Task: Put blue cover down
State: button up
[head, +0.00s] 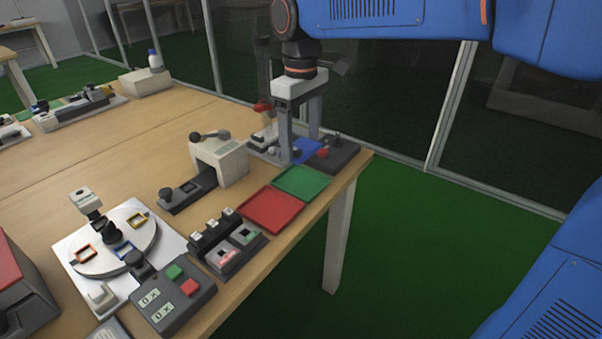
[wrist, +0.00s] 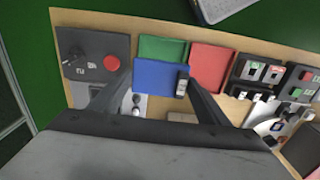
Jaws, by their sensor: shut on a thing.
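The blue cover (head: 309,148) is a flat blue square at the table's right end, next to the green tray. It also shows in the wrist view (wrist: 155,77), between my fingertips. My gripper (head: 299,150) points straight down over the table, its two long grey fingers set wide apart. It also shows in the wrist view (wrist: 155,82), shut on the cover. A small dark part (wrist: 182,82) shows by the right fingertip. Whether the cover touches the table is hard to tell, as a finger hides part of it.
A green tray (head: 301,181) and a red tray (head: 269,209) lie beside the cover. A dark box with a red button (head: 323,153) stands close to my gripper. A white machine (head: 219,160) is to the left. The table's edge is close on the right.

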send_over(301, 183)
jog(key=shift+w+f, duration=0.1)
jog(key=shift+f, duration=3.7)
jog(key=shift+f, duration=0.6)
